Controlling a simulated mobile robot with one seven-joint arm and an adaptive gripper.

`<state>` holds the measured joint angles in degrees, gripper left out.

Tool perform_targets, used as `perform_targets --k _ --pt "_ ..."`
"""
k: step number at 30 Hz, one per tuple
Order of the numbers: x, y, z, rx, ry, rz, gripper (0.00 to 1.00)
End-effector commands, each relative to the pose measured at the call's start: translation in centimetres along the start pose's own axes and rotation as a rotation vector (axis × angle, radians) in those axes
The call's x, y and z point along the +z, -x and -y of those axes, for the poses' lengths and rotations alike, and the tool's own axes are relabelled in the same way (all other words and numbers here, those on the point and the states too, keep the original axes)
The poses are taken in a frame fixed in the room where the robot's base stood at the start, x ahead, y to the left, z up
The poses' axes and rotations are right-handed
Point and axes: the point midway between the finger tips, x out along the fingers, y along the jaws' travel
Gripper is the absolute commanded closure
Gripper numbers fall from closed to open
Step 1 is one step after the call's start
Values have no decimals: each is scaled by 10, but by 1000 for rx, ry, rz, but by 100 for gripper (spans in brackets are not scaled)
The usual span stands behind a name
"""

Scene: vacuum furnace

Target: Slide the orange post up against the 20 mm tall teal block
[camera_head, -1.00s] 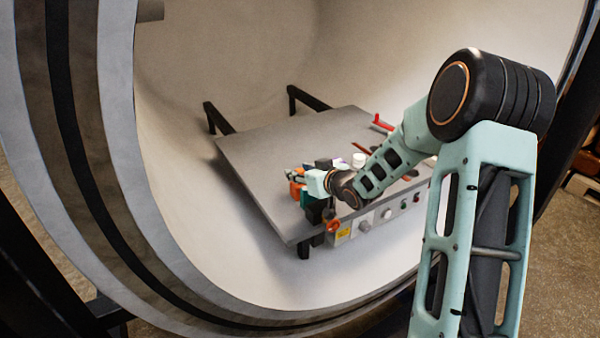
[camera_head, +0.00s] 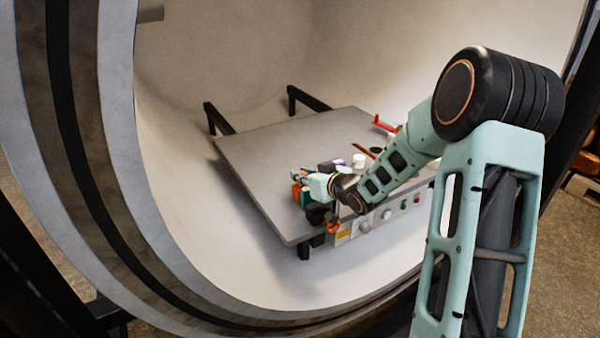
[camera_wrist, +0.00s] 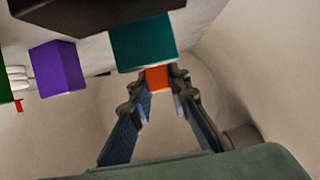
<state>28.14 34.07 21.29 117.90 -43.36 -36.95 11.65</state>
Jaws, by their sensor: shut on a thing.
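My gripper (camera_wrist: 167,82) is shut on the orange post (camera_wrist: 158,77), which shows between the fingertips in the wrist view. The teal block (camera_wrist: 143,42) lies directly beyond the post there, and their edges meet in the picture. I cannot tell whether they touch or a small gap is left. In the head view my gripper (camera_head: 300,180) is at the front left part of the grey table, with an orange patch (camera_head: 296,190) beside it. My wrist and fingers hide most of the teal block in that view.
A purple block (camera_wrist: 57,68) stands to the left of the teal block in the wrist view. A dark block (camera_wrist: 90,14) is at the top. The grey table (camera_head: 270,150) is bare at the back and left. A control panel (camera_head: 385,213) runs along its front.

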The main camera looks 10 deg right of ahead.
Motion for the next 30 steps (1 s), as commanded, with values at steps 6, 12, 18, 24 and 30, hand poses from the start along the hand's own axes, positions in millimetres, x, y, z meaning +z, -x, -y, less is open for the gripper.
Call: perform_targets --k 6,12,18,24,30 --pt "12 28 -1 2 -1 3 100" --pt "13 30 0 1 -1 3 100" --pt "14 30 0 1 -1 3 76" --pt "13 30 0 1 -1 2 65" --pt "13 31 0 1 -1 2 65"
